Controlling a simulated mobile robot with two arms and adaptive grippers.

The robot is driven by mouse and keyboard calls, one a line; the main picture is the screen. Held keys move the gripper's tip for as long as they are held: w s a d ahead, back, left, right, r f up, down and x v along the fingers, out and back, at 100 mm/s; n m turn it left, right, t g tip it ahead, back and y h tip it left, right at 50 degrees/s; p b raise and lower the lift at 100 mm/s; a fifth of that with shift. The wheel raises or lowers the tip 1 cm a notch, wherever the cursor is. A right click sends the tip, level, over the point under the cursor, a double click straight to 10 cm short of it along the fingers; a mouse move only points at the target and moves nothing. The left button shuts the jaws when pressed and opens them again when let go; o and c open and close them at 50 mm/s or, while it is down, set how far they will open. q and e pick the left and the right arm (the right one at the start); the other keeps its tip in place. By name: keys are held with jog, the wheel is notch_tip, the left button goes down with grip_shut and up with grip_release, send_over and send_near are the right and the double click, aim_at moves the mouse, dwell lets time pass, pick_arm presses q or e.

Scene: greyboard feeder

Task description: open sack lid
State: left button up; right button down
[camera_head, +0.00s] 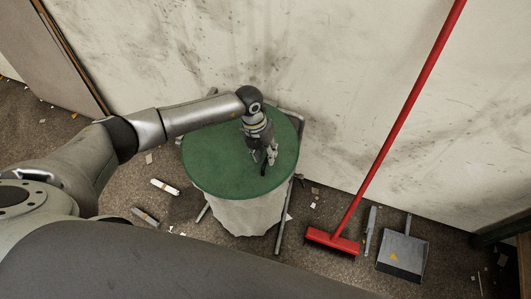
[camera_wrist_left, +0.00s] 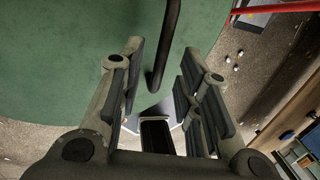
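The sack lid (camera_head: 214,160) is a round green disc lying flat on top of a pale sack (camera_head: 245,214) held in a metal stand. My left gripper (camera_head: 264,158) is over the right half of the lid, pointing down. In the left wrist view, the green lid (camera_wrist_left: 50,70) fills the left and middle. A dark bar-like handle (camera_wrist_left: 166,45) on it runs into the space between the fingers. The fingers of my left gripper (camera_wrist_left: 160,85) are spread, with a gap on each side of the handle. My right gripper is not in view.
A red broom (camera_head: 333,240) leans on the stained wall right of the sack. A grey dustpan (camera_head: 402,252) lies farther right. Paper scraps and litter, such as a white piece (camera_head: 164,186), are scattered on the brown floor. The wall is close behind the lid.

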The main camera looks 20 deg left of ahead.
pick_arm(q)
jog(key=shift+d+f, duration=0.1)
jog(key=shift+f, duration=0.4)
grip_shut()
